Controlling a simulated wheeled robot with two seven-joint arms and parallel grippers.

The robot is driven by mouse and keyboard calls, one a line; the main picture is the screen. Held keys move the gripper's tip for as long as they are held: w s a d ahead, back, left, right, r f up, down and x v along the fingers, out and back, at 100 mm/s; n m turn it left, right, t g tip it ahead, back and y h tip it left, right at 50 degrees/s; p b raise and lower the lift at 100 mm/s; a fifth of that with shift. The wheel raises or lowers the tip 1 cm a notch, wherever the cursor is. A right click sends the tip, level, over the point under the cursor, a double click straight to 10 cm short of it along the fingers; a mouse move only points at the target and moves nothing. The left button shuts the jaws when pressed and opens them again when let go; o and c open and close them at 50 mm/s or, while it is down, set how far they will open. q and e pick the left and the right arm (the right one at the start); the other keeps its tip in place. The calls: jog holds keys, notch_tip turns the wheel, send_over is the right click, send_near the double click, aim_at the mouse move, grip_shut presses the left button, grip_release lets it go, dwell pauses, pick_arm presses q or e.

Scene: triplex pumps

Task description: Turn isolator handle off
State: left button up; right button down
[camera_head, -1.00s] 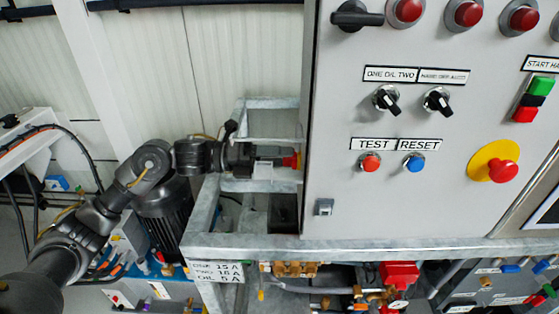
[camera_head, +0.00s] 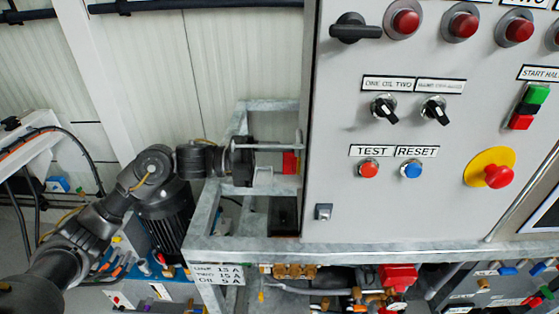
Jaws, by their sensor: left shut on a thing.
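The control cabinet (camera_head: 340,180) stands at the right with its grey front facing me. On its left side wall is a red isolator handle (camera_head: 290,162), seen edge-on and partly covered by my gripper. My left gripper (camera_head: 280,158) reaches in from the left over the metal frame, its fingers pointing at the cabinet side. It is shut on the red handle. A long grey finger shows along the top of the grip. The exact contact is too small to see. My right gripper is not in view.
The cabinet front bears a black rotary handle (camera_head: 355,28), a red emergency stop (camera_head: 498,176), selector switches and buttons. A galvanised frame (camera_head: 215,220) runs beneath and left of the cabinet. A dark motor (camera_head: 168,212) stands below my left arm.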

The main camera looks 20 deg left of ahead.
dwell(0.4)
pick_arm(q)
jog(key=o, duration=1)
jog(key=b+v, duration=0.4)
jog(key=v, duration=0.7)
jog(key=shift+d+f, duration=0.1)
jog(key=shift+f, duration=0.05)
